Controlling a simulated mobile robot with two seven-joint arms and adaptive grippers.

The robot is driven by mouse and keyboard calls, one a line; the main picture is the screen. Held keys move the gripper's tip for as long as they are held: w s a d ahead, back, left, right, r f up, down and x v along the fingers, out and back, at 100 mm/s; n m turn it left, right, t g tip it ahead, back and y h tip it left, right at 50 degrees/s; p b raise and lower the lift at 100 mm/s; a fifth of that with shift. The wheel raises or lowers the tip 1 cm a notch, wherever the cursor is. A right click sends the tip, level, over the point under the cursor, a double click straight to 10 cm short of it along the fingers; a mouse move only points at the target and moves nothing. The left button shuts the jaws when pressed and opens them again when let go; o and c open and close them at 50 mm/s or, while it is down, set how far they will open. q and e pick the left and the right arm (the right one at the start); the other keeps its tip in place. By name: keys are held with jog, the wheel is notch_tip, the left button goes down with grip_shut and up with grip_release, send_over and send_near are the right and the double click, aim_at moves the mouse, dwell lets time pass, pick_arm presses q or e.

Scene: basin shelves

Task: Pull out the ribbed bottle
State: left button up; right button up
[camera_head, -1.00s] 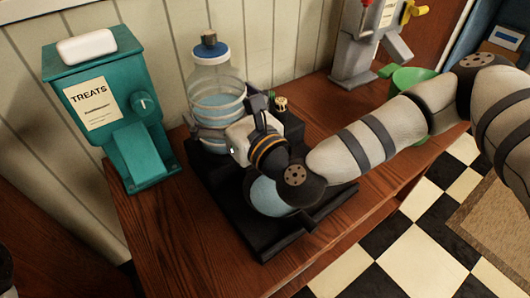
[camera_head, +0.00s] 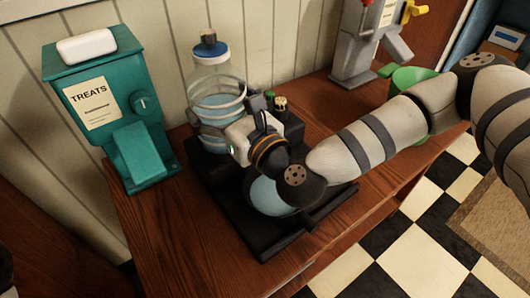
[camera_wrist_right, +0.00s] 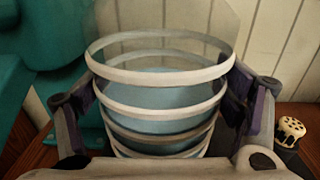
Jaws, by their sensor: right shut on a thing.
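The ribbed bottle (camera_head: 217,93) is a clear jar with pale ribs, a blue lid and a brown knob. It stands upright on the black base (camera_head: 262,238) at the back, near the wall. My right gripper (camera_head: 236,118) reaches it from the front. In the right wrist view the bottle (camera_wrist_right: 160,105) fills the middle, with bluish contents, and a finger of my gripper (camera_wrist_right: 165,112) lies along each side of it. The gripper is shut on the bottle.
A teal treats dispenser (camera_head: 95,105) with a white block on top stands left of the bottle. A small cork-like piece (camera_head: 280,103) is just right of it. A green cup (camera_head: 408,82) and grey dispenser (camera_head: 365,45) stand further right. The wooden table's front left is clear.

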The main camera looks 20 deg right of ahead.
aim_at(216, 77)
pick_arm(q)
jog(key=shift+w+r, duration=0.1)
pick_arm(e)
jog(key=shift+w+r, duration=0.1)
jog(key=shift+r, duration=0.25)
dwell(0.6)
jog(key=shift+r+p, duration=1.5)
jog(key=shift+r, duration=1.1)
pick_arm(q)
jog(key=w+r, duration=0.2)
jog(key=shift+r+t, duration=0.35)
jog(key=shift+t, duration=0.05)
